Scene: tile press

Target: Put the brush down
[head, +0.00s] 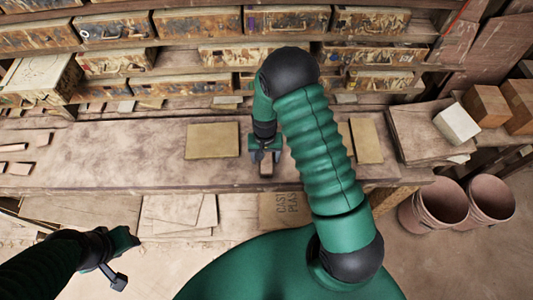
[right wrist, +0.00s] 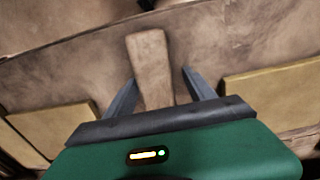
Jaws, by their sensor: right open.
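A brown wooden piece, which looks like the brush (head: 266,170), is at the front part of the workbench (head: 120,165) in the head view. In the right wrist view the brush (right wrist: 151,62) is a plain, elongated shape pointing away from me; no bristles show. My right gripper (head: 264,157) is over the bench, and its two fingers (right wrist: 156,88) stand apart on either side of the brush's near end, with gaps visible. My left gripper (head: 118,279) hangs low at the left, away from the bench; its jaws are unclear.
Tan boards lie left (head: 212,141) and right (head: 366,140) of the right gripper. Shelves of worn boxes (head: 200,21) line the back. A white block (head: 456,124) sits at the right, above two buckets (head: 442,203). The bench's left part is mostly clear.

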